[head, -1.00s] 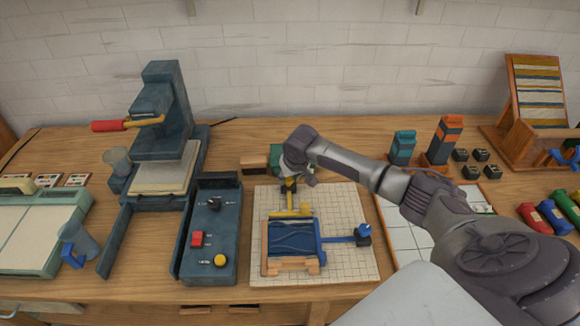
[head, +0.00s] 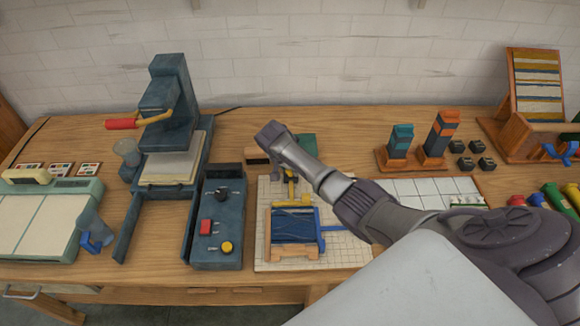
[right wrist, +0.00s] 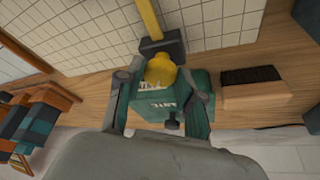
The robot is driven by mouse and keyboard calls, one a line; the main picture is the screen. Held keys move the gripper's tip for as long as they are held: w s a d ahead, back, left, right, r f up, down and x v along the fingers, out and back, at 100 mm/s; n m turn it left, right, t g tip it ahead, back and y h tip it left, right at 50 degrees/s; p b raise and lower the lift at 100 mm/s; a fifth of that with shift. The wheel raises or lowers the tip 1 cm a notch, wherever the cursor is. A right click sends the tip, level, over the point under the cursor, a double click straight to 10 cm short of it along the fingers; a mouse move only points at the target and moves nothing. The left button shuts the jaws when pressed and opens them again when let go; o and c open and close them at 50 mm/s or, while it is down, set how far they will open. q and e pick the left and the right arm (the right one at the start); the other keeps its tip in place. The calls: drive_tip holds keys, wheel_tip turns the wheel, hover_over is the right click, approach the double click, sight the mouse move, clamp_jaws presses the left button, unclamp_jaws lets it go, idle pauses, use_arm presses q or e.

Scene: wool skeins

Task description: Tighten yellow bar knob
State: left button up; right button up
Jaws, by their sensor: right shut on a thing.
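The yellow knob (right wrist: 161,70) sits at a dark block on the end of the yellow bar (right wrist: 148,18) in the right wrist view. My right gripper (right wrist: 159,76) has its fingers on either side of the knob and is shut on it. In the head view the yellow bar (head: 293,201) lies behind the blue frame (head: 293,228) on the gridded board (head: 335,250). My right arm comes in from the right, and its wrist largely hides the gripper and knob there. My left gripper is not in view.
A green box (right wrist: 178,118) stands close beyond the knob, with a dark-bristled brush (right wrist: 252,86) beside it. A control box (head: 217,230) and a press (head: 170,125) stand to the left. Teal and orange bottles (head: 438,135) stand at the back right.

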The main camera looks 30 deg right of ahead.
drive_tip(key=m, duration=0.1)
drive_tip(key=m+g+b, duration=0.1)
drive_tip(key=shift+w+a+f+m, duration=0.1)
drive_tip(key=shift+w+f+m, duration=0.05)
drive_tip(key=shift+m, duration=0.15)
drive_tip(key=shift+m+g+h+b, duration=0.3)
drive_tip(key=shift+m+g+b, duration=0.3)
drive_tip(key=shift+m+b, duration=0.65)
drive_tip(key=shift+m, duration=0.45)
drive_tip(key=shift+r, duration=0.2)
drive_tip(key=o, duration=1.1)
drive_tip(key=shift+o, duration=0.2)
drive_tip(key=shift+w, duration=0.1)
drive_tip(key=v, duration=1.2)
drive_tip(key=shift+f, duration=0.1)
